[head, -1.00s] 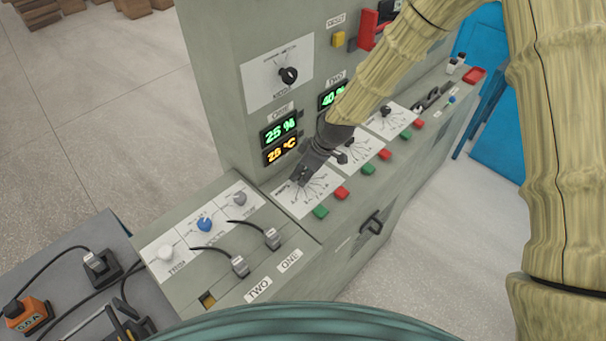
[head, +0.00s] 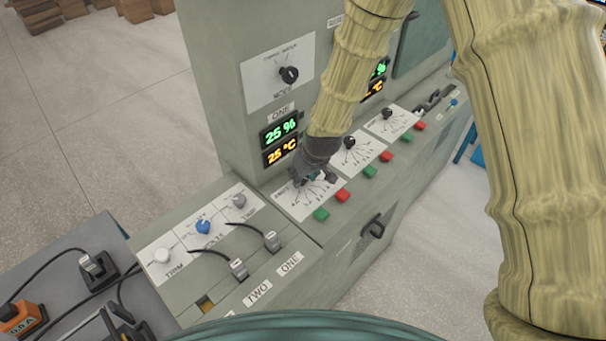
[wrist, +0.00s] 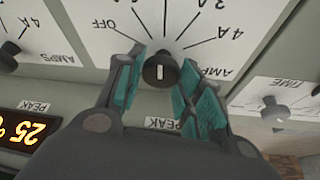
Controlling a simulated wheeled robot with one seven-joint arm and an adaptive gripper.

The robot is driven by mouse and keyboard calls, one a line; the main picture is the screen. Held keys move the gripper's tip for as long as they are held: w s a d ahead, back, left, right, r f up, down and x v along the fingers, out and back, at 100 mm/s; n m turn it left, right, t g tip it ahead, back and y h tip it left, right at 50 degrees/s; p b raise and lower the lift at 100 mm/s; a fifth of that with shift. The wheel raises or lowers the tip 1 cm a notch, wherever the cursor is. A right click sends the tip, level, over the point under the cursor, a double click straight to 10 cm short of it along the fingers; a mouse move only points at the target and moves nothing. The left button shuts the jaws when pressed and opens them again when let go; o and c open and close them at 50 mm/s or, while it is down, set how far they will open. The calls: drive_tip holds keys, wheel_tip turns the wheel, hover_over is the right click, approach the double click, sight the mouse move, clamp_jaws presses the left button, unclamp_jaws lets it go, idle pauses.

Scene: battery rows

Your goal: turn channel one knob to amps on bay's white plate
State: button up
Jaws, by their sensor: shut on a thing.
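The channel one white plate (head: 292,206) lies on the sloped console below the display marked ONE. In the wrist view the plate (wrist: 185,15) appears upside down, with tick lines, OFF, several A marks and AMPS. Its black knob (wrist: 160,72) sits between my teal-padded fingers. The knob's white line is near vertical in that view; which end points cannot be told. My gripper (wrist: 160,85) is shut on the knob. In the head view my gripper (head: 313,177) reaches down over the plate and hides the knob.
The ONE display (head: 280,142) reads 25% and 25 °C. Green (head: 321,214) and red (head: 343,195) buttons sit close in front of the plate. The channel two knob (head: 350,142) and TIME knob (head: 239,201) flank it. A black handle (head: 371,227) juts from the front.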

idle(0.4)
drive_tip(key=o, duration=1)
drive_tip(key=shift+v, duration=6)
